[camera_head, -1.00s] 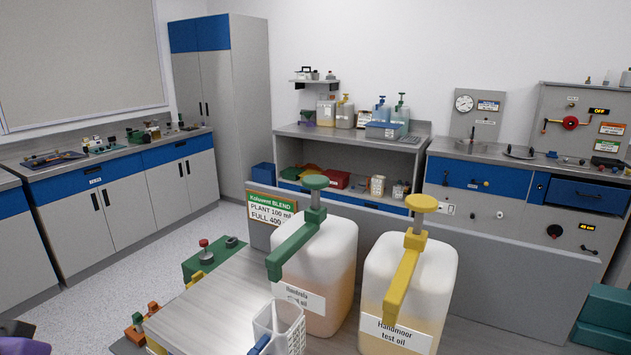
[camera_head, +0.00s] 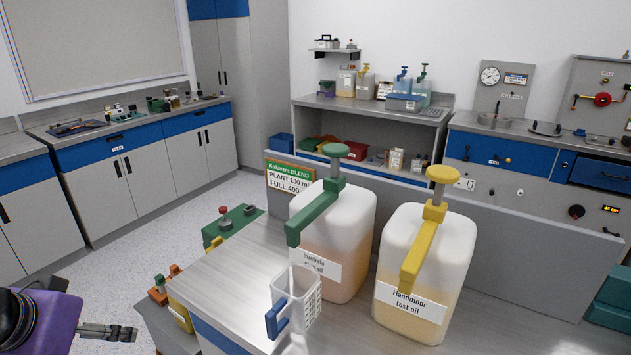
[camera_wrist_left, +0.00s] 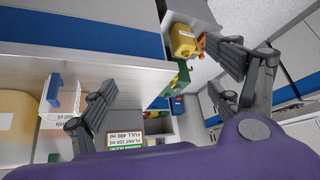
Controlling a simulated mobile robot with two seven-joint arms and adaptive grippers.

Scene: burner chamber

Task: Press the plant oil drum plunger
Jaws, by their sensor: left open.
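A clear measuring jug (camera_head: 297,297) with a blue handle stands before the green-topped drum. My left gripper (camera_head: 130,333) is at lower left, well away from both drums; in the left wrist view (camera_wrist_left: 166,82) its fingers are apart and empty. My right gripper is unseen.
A sign (camera_head: 290,182) reading "BLEND, PLANT 100 ml, FULL 400" stands behind the drums. A yellow container (camera_head: 181,316) and a green box with a red knob (camera_head: 228,222) sit left of the bench (camera_head: 225,275). The bench's left top is bare.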

